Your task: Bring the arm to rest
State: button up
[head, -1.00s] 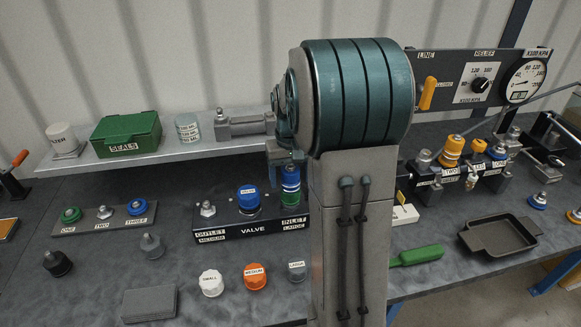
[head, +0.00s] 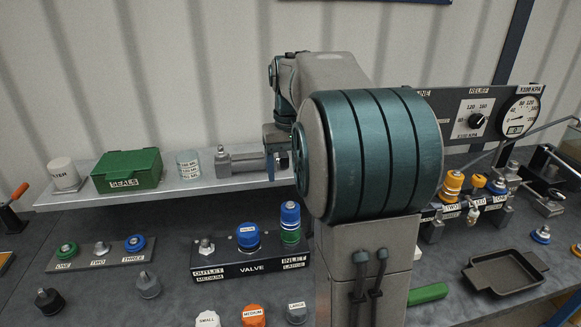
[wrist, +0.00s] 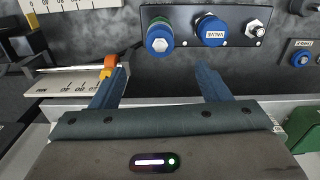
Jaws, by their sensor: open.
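My gripper (wrist: 160,82) shows in the wrist view with its two dark fingers spread apart and nothing between them. Beyond the fingers is the valve block (wrist: 205,28), seen upside down, with blue-capped couplers and a bare metal fitting; the fingers look apart from it. In the head view, my raised arm stands in the middle of the picture, and its large teal joint hides part of the bench. The valve block (head: 250,268) stands left of the arm, with a blue coupler (head: 247,236) and a blue-and-green stack (head: 290,222) on it. My fingertips cannot be made out there.
A shelf (head: 222,183) behind the arm holds a green seals box (head: 127,170), a white filter (head: 65,174) and a clear jar (head: 188,164). The gauge panel (head: 480,113) and a black tray (head: 505,272) are at right. Loose caps lie along the front.

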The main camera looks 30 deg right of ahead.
jog(key=shift+a, duration=0.1)
dwell(0.3)
jog(key=s+a+f+n+t, duration=0.1)
jog(key=s+a+f, duration=0.3)
jog(key=s, duration=0.5)
jog(key=s+a+f+n+t, duration=0.1)
jog(key=s+a+f+t, duration=0.1)
jog(key=s+a+f, duration=0.3)
jog(key=s+a, duration=0.4)
jog(key=s, duration=0.1)
jog(key=shift+a+n, duration=0.25)
jog(key=shift+n, duration=0.05)
